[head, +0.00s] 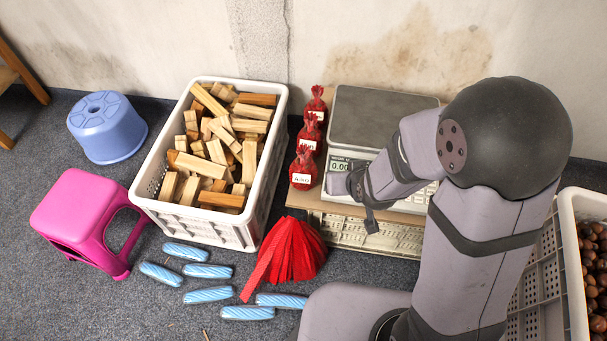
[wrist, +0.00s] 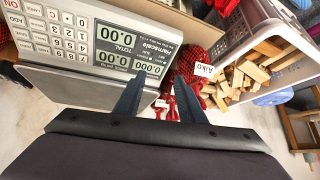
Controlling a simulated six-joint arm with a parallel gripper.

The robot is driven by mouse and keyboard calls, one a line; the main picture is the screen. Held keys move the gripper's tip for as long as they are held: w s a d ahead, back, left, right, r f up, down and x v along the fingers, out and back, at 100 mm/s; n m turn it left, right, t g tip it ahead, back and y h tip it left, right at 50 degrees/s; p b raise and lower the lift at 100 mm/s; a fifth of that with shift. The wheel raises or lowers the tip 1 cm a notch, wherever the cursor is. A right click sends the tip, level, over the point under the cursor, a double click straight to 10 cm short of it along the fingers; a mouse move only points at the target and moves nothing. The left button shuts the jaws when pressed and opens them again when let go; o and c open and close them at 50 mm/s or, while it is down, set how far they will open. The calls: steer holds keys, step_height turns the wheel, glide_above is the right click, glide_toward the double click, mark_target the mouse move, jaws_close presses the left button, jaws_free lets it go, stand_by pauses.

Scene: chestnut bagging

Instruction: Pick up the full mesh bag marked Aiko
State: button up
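Three red mesh bags with white labels stand in a row left of the scale in the head view. The nearest is the Aiko bag (head: 303,167), upright, full and tied at the top. In the wrist view the Aiko bag (wrist: 190,62) shows its label upside down, just beyond and right of my right finger. My gripper (wrist: 159,74) is open and empty, its two dark fingers apart in front of the scale's display. In the head view my arm hides most of the gripper.
The scale (head: 372,118) stands right of the bags, close to my fingers. The middle bag (head: 310,134) and far bag (head: 316,103) stand behind Aiko. A white crate (head: 262,190) of wood blocks is on the left. A pile of red netting (head: 292,250) lies in front.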

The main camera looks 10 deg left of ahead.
mark_target(303, 161)
steer(key=w+a+f+t+y+b, duration=0.1)
steer(key=a+b, duration=0.1)
steer(key=a, duration=0.1)
steer(key=a+f+n+t+y+b, duration=0.1)
steer(key=a+t+b, duration=0.1)
steer(key=a, duration=0.1)
steer(key=w+a+f+t+y+b, duration=0.1)
steer(key=a+b, duration=0.1)
steer(key=a, duration=0.2)
steer(key=shift+w, duration=0.35)
steer(key=t+b, duration=0.2)
steer(key=b, duration=0.1)
steer(key=shift+w+a+f, duration=0.25)
steer(key=shift+w+f, duration=0.1)
steer(key=shift+w, duration=0.05)
steer(key=b, duration=0.2)
steer(key=t+b, duration=0.1)
steer(key=b, duration=0.1)
steer(key=shift+w+a+f+t+y, duration=0.15)
steer(key=shift+f+t+y, duration=0.15)
steer(key=t+b, duration=0.1)
steer(key=b, duration=0.2)
steer(key=shift+f+t, duration=0.1)
steer(key=shift+t, duration=0.3)
steer(key=shift+r+t+b, duration=0.2)
steer(key=shift+t+b, duration=0.2)
steer(key=shift+b, duration=0.25)
steer(key=shift+b+x, duration=1.65)
steer(key=shift+x, duration=1.9)
